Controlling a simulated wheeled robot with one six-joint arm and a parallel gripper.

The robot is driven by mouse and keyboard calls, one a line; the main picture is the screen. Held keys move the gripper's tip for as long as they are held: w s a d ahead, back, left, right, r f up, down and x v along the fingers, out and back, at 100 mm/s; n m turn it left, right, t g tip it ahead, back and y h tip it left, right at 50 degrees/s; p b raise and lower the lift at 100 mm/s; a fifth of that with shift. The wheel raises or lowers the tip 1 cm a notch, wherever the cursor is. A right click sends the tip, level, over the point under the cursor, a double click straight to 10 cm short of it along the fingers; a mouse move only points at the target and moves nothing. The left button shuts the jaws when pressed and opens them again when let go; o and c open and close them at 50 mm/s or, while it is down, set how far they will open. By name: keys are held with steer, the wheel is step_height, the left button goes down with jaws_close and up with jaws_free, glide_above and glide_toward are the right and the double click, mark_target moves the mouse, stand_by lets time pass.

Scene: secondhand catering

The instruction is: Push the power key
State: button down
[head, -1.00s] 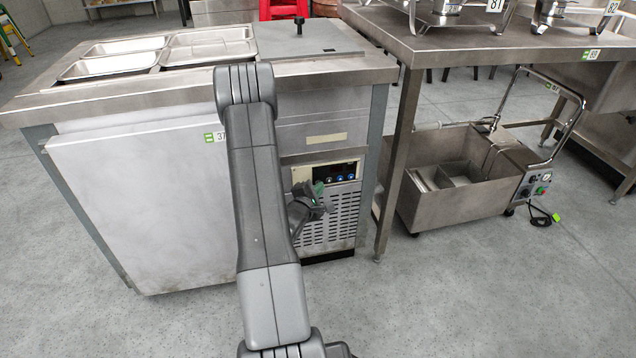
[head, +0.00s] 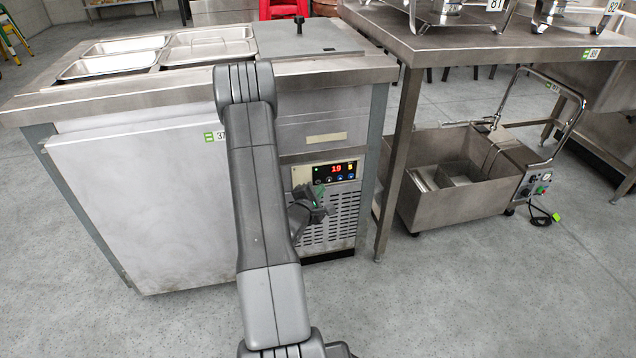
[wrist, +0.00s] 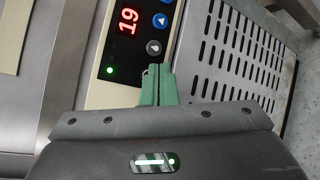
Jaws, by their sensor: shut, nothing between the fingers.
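The control panel (head: 327,172) is on the front of the steel counter unit. Its display (head: 337,168) is lit with a red 19 and a row of small round keys sits below. In the wrist view the display (wrist: 127,22) is lit, with two round arrow keys (wrist: 156,34) and a green light (wrist: 110,70) beside it. My gripper (wrist: 158,72) is shut and empty, its green fingertips at the panel's lower edge by the key row. I cannot tell whether they touch it. A power key is not clearly visible; the fingers may cover it. My gripper (head: 314,192) also shows in the head view.
A steel table leg (head: 398,160) stands close to the right, with a wheeled steel basin (head: 455,205) beyond. The counter's top edge (head: 330,72) overhangs the panel. Floor in front is clear.

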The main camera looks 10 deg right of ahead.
steer(key=shift+s+d+b, duration=0.1)
steer(key=shift+s+b, duration=0.5)
steer(key=shift+s, duration=1.9)
